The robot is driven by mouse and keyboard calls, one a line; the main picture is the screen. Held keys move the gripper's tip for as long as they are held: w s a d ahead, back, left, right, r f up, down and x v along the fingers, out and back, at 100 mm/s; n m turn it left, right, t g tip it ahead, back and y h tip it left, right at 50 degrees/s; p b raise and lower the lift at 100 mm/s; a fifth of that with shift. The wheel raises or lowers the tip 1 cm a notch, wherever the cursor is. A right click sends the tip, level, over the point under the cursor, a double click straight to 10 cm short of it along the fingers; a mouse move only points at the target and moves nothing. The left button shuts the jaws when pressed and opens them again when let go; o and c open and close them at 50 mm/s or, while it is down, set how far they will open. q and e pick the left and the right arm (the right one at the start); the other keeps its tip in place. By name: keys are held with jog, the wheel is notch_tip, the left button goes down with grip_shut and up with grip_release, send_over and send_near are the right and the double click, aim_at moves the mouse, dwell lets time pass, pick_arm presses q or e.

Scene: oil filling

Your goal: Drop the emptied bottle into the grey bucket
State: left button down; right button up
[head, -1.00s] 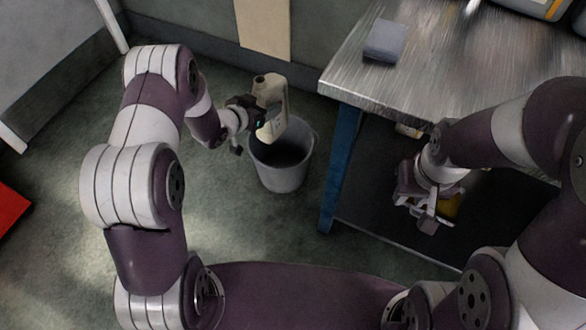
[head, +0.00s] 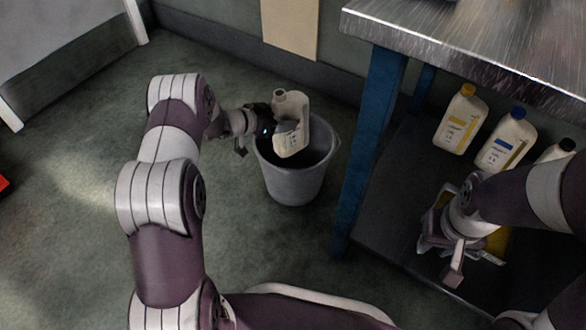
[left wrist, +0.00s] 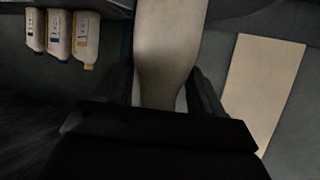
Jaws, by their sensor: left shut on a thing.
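The emptied bottle (head: 291,124) is cream-white with a printed label, and its open neck points up. My left gripper (head: 270,130) is shut on it from the left side. In the head view the bottle hangs over the mouth of the grey bucket (head: 294,186), which stands on the floor left of the table. The bottle's lower end overlaps the bucket's opening; the exact height above the rim is hard to judge. In the left wrist view the bottle (left wrist: 168,50) fills the space between the fingers. My right gripper (head: 455,262) is by the lower shelf, its fingers unclear.
A metal-topped table (head: 480,45) with a blue leg (head: 368,140) stands right of the bucket. Several bottles, one yellow-capped (head: 460,120) and one blue-capped (head: 507,142), stand on its lower shelf (head: 392,215).

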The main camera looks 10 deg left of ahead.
pick_arm(q)
jog(key=shift+f, duration=0.2)
pick_arm(e)
jog(key=shift+f, duration=0.3)
pick_arm(q)
jog(key=shift+c, duration=0.2)
grip_release()
jog(key=p+v, duration=0.8)
jog(key=v, duration=0.4)
jog(key=shift+s+a, duration=0.25)
pick_arm(e)
notch_tip(320, 180, up, 8)
pick_arm(q)
jog(key=shift+r, duration=0.1)
pick_arm(e)
jog(key=shift+f, duration=0.1)
